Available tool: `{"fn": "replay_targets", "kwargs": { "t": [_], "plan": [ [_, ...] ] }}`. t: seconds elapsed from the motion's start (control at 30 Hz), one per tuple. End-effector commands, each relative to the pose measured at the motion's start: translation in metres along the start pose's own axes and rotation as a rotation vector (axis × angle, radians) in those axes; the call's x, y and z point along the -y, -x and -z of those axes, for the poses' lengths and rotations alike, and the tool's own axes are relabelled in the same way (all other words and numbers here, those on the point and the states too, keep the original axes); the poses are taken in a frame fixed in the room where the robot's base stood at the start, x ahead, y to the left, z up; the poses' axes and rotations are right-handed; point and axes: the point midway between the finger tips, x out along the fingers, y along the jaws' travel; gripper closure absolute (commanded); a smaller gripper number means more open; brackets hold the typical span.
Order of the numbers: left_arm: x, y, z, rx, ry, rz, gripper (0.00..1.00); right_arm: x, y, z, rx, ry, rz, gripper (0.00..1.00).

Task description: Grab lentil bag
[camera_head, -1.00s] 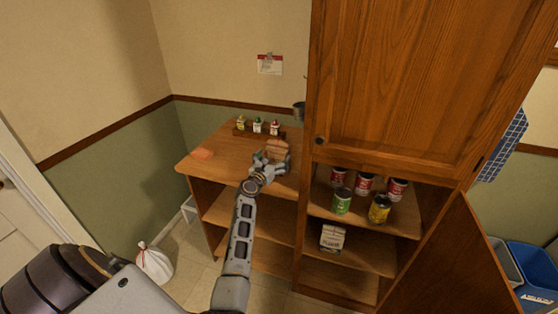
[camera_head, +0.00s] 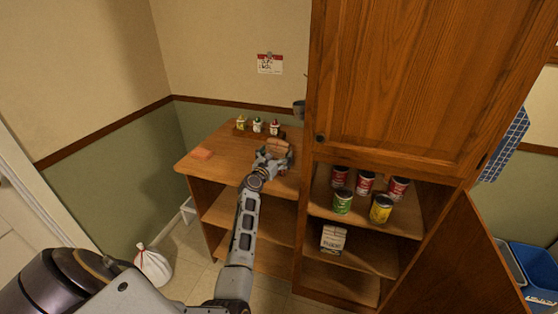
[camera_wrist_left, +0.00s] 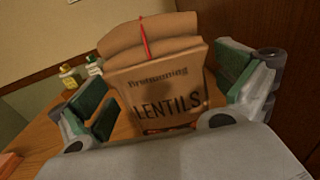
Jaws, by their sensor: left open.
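The lentil bag (camera_wrist_left: 158,88) is a brown paper bag with a rolled top, a red tie and the word LENTILS on its front. It stands upright on the wooden counter beside the tall cabinet. In the head view only its top (camera_head: 278,146) shows above my gripper. My left gripper (camera_head: 275,155) is open, and in the left wrist view its fingers (camera_wrist_left: 172,92) are spread on either side of the bag. A gap shows at the right finger; the left finger is close to the bag's left edge. My right gripper is not in view.
The tall cabinet (camera_head: 405,85) rises close on the right. Cans (camera_head: 342,201) stand on its shelf.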

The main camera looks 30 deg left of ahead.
Motion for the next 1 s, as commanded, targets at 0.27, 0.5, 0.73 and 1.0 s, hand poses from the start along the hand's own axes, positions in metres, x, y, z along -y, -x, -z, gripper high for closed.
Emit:
{"fn": "replay_targets", "kwargs": {
  "t": [0.27,0.5,0.73,1.0],
  "plan": [
    [-0.001,-0.020,0.002,0.001,0.000,-0.001,0.00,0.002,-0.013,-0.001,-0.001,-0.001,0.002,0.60],
    [-0.001,-0.027,0.001,0.000,-0.001,-0.001,0.00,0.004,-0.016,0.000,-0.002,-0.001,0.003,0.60],
    [-0.001,-0.027,0.001,0.000,-0.001,-0.001,0.00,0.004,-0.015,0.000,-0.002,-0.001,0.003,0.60],
    [-0.001,-0.027,0.001,0.000,-0.001,-0.001,0.10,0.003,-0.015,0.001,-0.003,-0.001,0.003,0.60]
  ]
}}
